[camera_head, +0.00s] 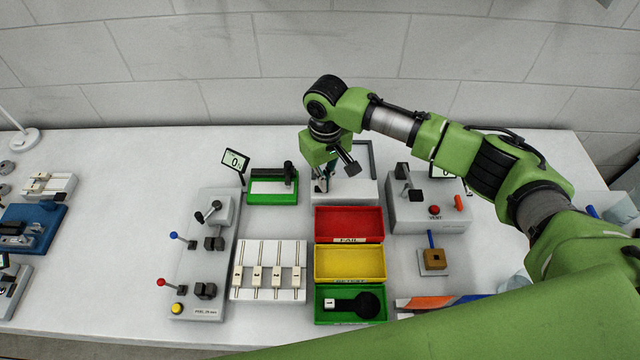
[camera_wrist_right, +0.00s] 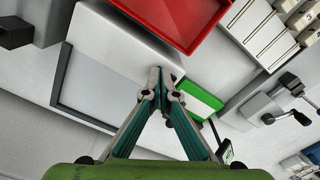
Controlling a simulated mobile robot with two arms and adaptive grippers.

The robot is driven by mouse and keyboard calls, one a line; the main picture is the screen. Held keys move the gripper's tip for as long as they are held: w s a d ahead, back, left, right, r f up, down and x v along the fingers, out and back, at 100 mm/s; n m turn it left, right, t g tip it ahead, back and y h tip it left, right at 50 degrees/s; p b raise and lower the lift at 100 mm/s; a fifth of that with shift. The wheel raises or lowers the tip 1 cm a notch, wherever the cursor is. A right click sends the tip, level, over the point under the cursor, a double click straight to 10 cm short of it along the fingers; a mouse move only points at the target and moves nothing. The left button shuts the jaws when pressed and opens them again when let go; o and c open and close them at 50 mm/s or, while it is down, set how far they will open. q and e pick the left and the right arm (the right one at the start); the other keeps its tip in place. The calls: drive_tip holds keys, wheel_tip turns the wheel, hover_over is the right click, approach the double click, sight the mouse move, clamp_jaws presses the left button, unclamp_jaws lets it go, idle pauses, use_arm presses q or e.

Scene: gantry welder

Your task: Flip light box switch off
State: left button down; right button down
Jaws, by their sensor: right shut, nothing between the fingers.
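The light box (camera_head: 352,190) is a white box with a grey-framed upright panel at the back of the table, partly covered by my right arm. It also shows in the right wrist view (camera_wrist_right: 115,36). My right gripper (camera_head: 322,186) points down at the left part of the box. In the right wrist view its fingertips (camera_wrist_right: 158,78) are together and empty, at or just over the box's white surface near one end. I cannot tell whether they touch it. I cannot make out the switch; the fingers may hide it. My left gripper is not in view.
A red tray (camera_head: 348,222), a yellow tray (camera_head: 349,263) and a green tray (camera_head: 324,318) stand in front of the box. A green-based gauge (camera_head: 272,196) is close on its left, a grey vent fixture (camera_head: 413,213) on its right.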

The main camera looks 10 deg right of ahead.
drive_tip(key=shift+r+p, duration=2.05)
drive_tip(key=shift+r, duration=0.1)
drive_tip(key=shift+r+p, duration=0.4)
drive_tip(key=shift+r, duration=0.7)
